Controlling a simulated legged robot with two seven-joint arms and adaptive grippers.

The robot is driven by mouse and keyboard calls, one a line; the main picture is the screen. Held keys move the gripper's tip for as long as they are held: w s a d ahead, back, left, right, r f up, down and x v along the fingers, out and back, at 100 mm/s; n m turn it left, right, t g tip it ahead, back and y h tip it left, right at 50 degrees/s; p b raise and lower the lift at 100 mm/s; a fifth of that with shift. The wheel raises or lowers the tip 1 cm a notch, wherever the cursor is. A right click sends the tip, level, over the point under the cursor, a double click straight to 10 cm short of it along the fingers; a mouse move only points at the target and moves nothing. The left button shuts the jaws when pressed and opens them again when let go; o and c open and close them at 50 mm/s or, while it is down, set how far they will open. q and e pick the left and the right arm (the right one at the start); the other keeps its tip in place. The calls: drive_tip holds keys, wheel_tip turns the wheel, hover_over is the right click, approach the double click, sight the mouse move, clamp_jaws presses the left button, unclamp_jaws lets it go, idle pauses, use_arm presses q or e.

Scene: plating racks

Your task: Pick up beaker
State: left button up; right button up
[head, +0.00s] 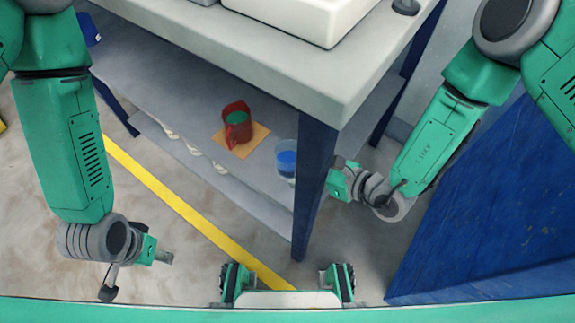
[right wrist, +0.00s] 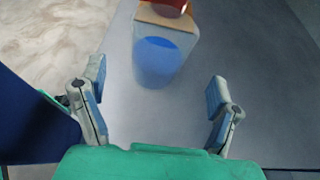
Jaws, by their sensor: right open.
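A clear beaker (head: 286,170) with blue contents stands on the lower shelf, just left of the blue table leg. In the right wrist view the beaker (right wrist: 158,58) is ahead, between the lines of the two fingers and beyond the fingertips. My right gripper (right wrist: 157,82) is open and empty, with a finger on each side and neither touching the beaker. In the head view it is close to the leg's right side, and the leg hides part of it. My left gripper (head: 165,257) is over the floor at the lower left, away from the shelf; its opening is unclear.
A red mug (head: 236,130) with green contents sits on a tan square mat (head: 258,137) behind the beaker. The blue leg (head: 316,170) stands beside my right gripper. The tabletop (head: 330,75) overhangs the shelf. A blue panel (head: 490,210) is at the right.

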sight(279, 158)
drive_tip(key=shift+x, duration=0.8)
drive_tip(key=shift+w+a+f+b, duration=0.1)
drive_tip(key=shift+f+b, duration=0.1)
drive_tip(key=shift+b, duration=0.2)
drive_tip(key=b+x, duration=0.2)
drive_tip(key=x, duration=0.1)
drive_tip(key=shift+w+a+f, duration=0.15)
drive_tip(key=shift+a+f, duration=0.05)
drive_tip(key=shift+f, duration=0.15)
drive_tip(key=shift+w+a, duration=0.1)
drive_tip(key=shift+a, duration=0.5)
drive_tip(key=shift+d, duration=0.25)
drive_tip(key=c, duration=1.2)
drive_tip(key=shift+d, duration=0.25)
drive_tip(key=shift+c, duration=0.9)
use_arm(q)
drive_tip(key=f, duration=0.3)
drive_tip(key=shift+d+f, duration=0.2)
drive_tip(key=shift+d, duration=0.05)
use_arm(e)
drive_tip(key=shift+r, duration=0.1)
